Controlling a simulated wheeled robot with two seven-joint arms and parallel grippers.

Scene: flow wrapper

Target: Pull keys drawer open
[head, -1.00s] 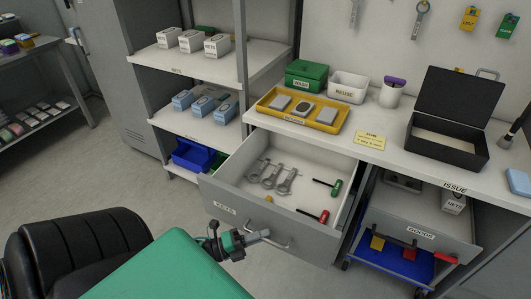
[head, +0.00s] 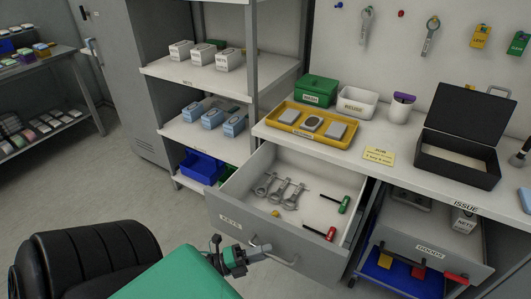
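The keys drawer (head: 231,224), a grey drawer marked KEYS, stands well out from under the counter. Several grey wrench-like keys and two screwdriver-like tools, one green-handled (head: 344,205) and one red-handled (head: 330,234), lie inside it. Its bar handle (head: 286,259) is on the front panel. My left gripper (head: 264,249) is at the left part of this handle, with its fingers closed about the bar. The fingertips are small and partly hidden. My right gripper is out of view.
The goods drawer (head: 432,251) stands partly open to the right. A yellow tray (head: 286,127), a black open box (head: 455,165) and a job note (head: 378,155) are on the counter. Clear floor lies on the left.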

